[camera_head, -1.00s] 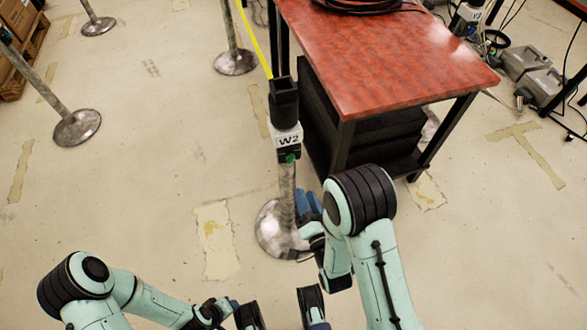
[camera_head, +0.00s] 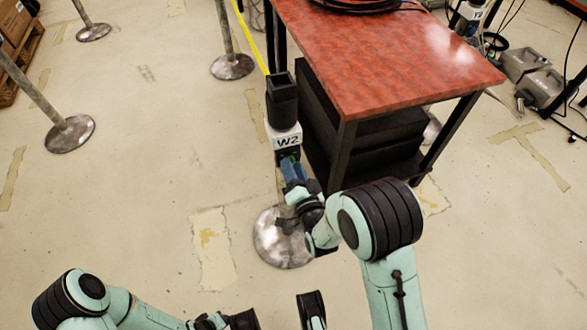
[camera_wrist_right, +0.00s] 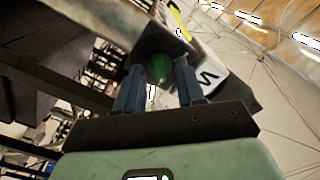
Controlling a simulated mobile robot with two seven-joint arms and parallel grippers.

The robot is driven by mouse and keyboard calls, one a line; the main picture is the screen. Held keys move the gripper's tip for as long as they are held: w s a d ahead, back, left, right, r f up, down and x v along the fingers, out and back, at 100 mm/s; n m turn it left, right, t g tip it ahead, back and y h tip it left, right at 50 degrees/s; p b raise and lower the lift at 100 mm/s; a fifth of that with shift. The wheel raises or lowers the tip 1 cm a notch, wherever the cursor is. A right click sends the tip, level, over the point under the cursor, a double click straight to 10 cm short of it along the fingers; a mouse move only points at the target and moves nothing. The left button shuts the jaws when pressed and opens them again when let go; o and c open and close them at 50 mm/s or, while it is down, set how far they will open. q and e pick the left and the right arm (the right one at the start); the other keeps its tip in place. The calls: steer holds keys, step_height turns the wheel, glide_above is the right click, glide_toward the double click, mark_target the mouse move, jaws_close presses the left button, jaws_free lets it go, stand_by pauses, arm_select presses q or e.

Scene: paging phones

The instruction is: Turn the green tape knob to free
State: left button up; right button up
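The green knob (camera_wrist_right: 160,68) is on the tape post head marked W2 (camera_head: 286,140), which stands upright left of the red table. My right gripper (camera_head: 290,165) is at the front of the post head, just below the W2 label. In the right wrist view its two blue fingers (camera_wrist_right: 160,72) stand apart, one on each side of the knob, with a narrow gap showing at each side. Whether a fingertip touches the knob is unclear. My left gripper (camera_head: 225,317) is low at the bottom edge, partly cut off, and its fingers cannot be made out.
The red table (camera_head: 390,60) with black boxes (camera_head: 390,140) beneath stands close right of the post. The post's round base (camera_head: 275,245) is on the floor. A yellow tape (camera_head: 252,40) runs up and away from the post. Other posts stand left; open floor lies between.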

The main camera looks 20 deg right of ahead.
jaws_close()
steer(key=shift+n, duration=0.3)
arm_select(q)
steer(key=shift+t, duration=0.3)
steer(key=shift+w+d+r+p, duration=0.25)
steer(key=shift+r+p, duration=0.25)
steer(key=shift+r, duration=0.25)
steer(key=shift+w+d+r+p, duration=0.3)
steer(key=shift+r+p, duration=0.15)
steer(key=shift+r, duration=0.25)
steer(key=shift+w+d+r+p, duration=0.25)
steer(key=shift+r+p, duration=0.25)
steer(key=shift+r, duration=0.25)
arm_select(e)
steer(key=shift+n, duration=8.6)
